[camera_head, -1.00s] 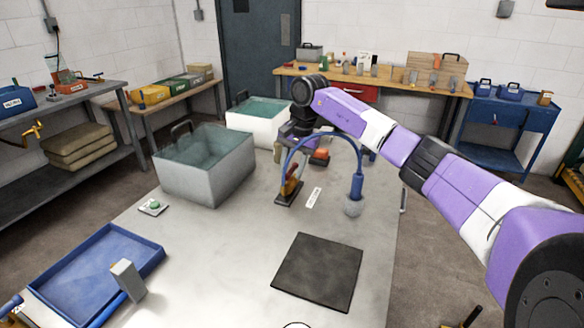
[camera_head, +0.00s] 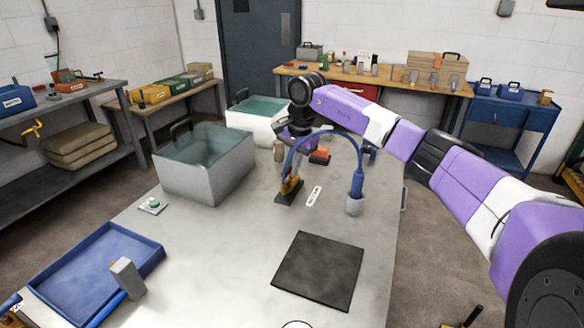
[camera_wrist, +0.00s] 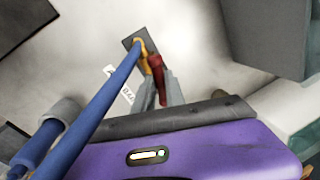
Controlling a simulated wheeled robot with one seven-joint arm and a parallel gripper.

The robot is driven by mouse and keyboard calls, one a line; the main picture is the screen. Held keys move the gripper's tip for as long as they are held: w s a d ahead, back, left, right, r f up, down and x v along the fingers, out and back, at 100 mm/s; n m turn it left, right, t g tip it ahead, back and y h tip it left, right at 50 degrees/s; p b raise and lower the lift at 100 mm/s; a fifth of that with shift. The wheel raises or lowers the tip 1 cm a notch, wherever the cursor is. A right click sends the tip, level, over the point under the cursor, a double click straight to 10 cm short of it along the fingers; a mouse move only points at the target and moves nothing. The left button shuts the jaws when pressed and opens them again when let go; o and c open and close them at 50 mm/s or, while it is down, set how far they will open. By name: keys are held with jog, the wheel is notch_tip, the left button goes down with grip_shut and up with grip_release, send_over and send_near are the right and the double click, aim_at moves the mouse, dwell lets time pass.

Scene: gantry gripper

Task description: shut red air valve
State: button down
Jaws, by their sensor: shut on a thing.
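The red valve lever (camera_wrist: 157,80) shows in the wrist view, next to a yellow valve body (camera_wrist: 143,46) on a dark base plate. My gripper (camera_wrist: 159,92) is shut on the lever, with one grey finger on each side of it. In the head view the yellow valve (camera_head: 291,186) stands on the grey table, below and slightly left of my wrist. A blue hose (camera_head: 318,134) arches from the valve to a blue nozzle (camera_head: 357,183) in a grey cup (camera_head: 354,205). The lever's exact angle is hard to tell.
A grey bin (camera_head: 205,180) stands left of the valve. An orange-topped block (camera_head: 321,154) and a tan bottle (camera_head: 279,151) stand behind it. A white label (camera_head: 314,196) lies between valve and cup. A black mat (camera_head: 320,270) and blue tray (camera_head: 92,270) lie nearer.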

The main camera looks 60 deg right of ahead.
aim_at(288, 171)
jog(key=m, duration=0.3)
jog(key=shift+m+h+b, duration=0.3)
jog(key=shift+m, duration=0.1)
jog(key=m, duration=0.3)
jog(key=shift+w+m+g+h+b, duration=0.1)
jog(key=shift+m+g+h+b, duration=0.2)
jog(key=shift+g, duration=0.1)
jog(key=m, duration=0.4)
jog(key=shift+w+r+g+h, duration=0.1)
jog(key=shift+g+h, duration=0.2)
jog(key=shift+m+g+b, duration=0.3)
jog(key=shift+m, duration=1.6)
jog(key=c, duration=1.4)
grip_release()
jog(key=shift+a+r+b, duration=0.1)
jog(key=shift+a+r, duration=0.15)
jog(key=shift+r, duration=1)
jog(key=shift+a+r+b, duration=0.15)
jog(key=shift+a+r, duration=0.15)
jog(key=shift+r, duration=1)
jog(key=shift+a+r+b, duration=0.1)
jog(key=shift+a+r, duration=0.15)
jog(key=shift+r, duration=1)
